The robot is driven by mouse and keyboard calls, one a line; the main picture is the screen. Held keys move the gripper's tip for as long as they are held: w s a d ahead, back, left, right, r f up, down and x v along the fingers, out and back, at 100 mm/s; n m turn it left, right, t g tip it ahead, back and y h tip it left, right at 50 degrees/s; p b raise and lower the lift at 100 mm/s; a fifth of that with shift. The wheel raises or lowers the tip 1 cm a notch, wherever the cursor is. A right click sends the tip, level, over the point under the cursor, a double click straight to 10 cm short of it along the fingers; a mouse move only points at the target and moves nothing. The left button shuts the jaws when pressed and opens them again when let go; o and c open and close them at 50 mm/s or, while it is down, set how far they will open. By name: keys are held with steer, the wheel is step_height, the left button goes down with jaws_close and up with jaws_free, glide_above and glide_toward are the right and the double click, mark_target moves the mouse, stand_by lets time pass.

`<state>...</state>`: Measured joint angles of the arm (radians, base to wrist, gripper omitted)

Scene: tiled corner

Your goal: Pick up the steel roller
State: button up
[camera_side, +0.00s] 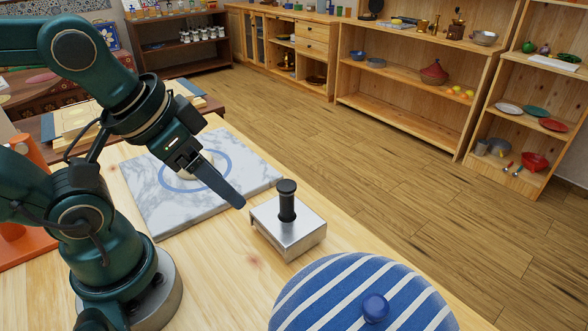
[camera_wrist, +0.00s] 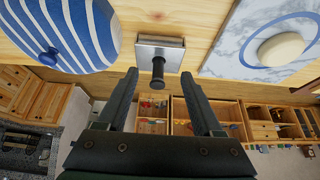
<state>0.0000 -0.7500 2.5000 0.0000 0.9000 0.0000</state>
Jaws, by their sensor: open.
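No plain roller shape shows. The one steel thing is a square steel block (camera_side: 290,236) with an upright black knobbed handle (camera_side: 287,203), standing on the wooden table right of the marble slab. In the wrist view the steel block (camera_wrist: 158,52) is at top centre, its black handle (camera_wrist: 158,72) pointing toward the camera. My gripper (camera_side: 240,204) is to the left of the handle in the side view, apart from it. In the wrist view my gripper (camera_wrist: 158,76) is open and empty, with the handle seen between its fingertips.
A marble slab (camera_side: 157,199) with a blue ring and a pale round piece (camera_wrist: 280,49) lies beside the block. A blue-and-white striped round lid (camera_side: 335,285) with a knob is at the front. Shelves (camera_side: 410,95) stand beyond the wooden floor.

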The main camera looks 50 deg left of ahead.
stand_by(0.3)
steer(key=m+g, duration=0.3)
steer(key=g, duration=0.1)
glide_above(287, 201)
steer(key=a, duration=0.1)
steer(key=shift+s+f, duration=0.2)
steer(key=shift+f, duration=0.3)
steer(key=f, duration=0.1)
steer(key=w+f+g, duration=0.1)
steer(key=f, duration=0.1)
steer(key=shift+w+f, duration=0.15)
steer(key=shift+f+g, duration=0.3)
steer(key=shift+f, duration=2.65)
jaws_close()
